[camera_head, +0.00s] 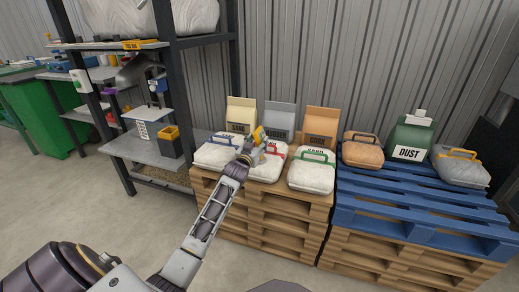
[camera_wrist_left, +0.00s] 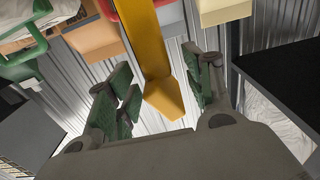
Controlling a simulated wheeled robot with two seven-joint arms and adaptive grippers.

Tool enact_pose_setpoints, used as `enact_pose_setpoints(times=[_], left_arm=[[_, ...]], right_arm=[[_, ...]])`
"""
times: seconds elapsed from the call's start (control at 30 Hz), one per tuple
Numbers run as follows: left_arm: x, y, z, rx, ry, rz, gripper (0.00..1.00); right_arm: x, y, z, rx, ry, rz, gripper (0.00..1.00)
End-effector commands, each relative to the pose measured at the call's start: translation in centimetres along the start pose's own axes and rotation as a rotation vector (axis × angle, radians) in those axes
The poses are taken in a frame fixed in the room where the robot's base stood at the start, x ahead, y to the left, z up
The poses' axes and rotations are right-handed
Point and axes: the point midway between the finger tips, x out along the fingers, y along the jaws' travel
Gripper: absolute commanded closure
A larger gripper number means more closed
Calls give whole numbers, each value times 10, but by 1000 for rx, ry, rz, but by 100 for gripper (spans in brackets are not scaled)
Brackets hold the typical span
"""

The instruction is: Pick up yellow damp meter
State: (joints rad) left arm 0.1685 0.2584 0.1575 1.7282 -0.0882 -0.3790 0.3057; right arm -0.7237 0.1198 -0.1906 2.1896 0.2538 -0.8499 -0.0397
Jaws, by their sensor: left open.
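The yellow damp meter (camera_head: 259,133) shows by the white bag with the red handle (camera_head: 268,165), close to the end of my left arm. In the left wrist view the meter (camera_wrist_left: 152,45) is a long yellow body with a tapered end that reaches between my fingers. My left gripper (camera_head: 248,153) is open. In the left wrist view its green-padded fingers (camera_wrist_left: 158,78) stand on both sides of the meter, with gaps visible. The gripper hides part of the meter's surroundings in the head view. My right gripper is not in view.
White bags with blue (camera_head: 218,151) and green handles (camera_head: 311,172) flank the meter on the wooden pallets (camera_head: 265,221). Upright paper bags (camera_head: 320,121) stand behind. A blue pallet (camera_head: 410,205) with a green DUST container (camera_head: 408,138) is right. A dark metal shelf (camera_head: 146,150) stands left.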

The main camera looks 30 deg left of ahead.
Motion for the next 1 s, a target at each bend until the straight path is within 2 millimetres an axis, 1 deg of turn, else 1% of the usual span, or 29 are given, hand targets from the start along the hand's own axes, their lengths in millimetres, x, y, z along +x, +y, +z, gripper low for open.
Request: enact_pose_setpoints(times=[0.03, 0.1, 0.3, 0.4, 0.77, 0.93, 1.0], left_arm=[[4, 1, 2, 0, 2, 0, 48], [9, 1, 2, 0, 2, 0, 48], [22, 2, 1, 0, 1, 1, 48], [26, 1, 1, 0, 1, 1, 48], [27, 1, 0, -1, 1, 1, 48], [27, 1, 0, -1, 1, 1, 48], [27, 1, 0, -1, 1, 1, 57]], right_arm=[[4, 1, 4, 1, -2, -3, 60], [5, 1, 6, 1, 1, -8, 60], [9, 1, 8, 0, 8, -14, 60], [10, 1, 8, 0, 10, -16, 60], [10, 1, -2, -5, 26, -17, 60], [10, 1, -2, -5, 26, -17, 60], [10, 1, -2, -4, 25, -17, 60]])
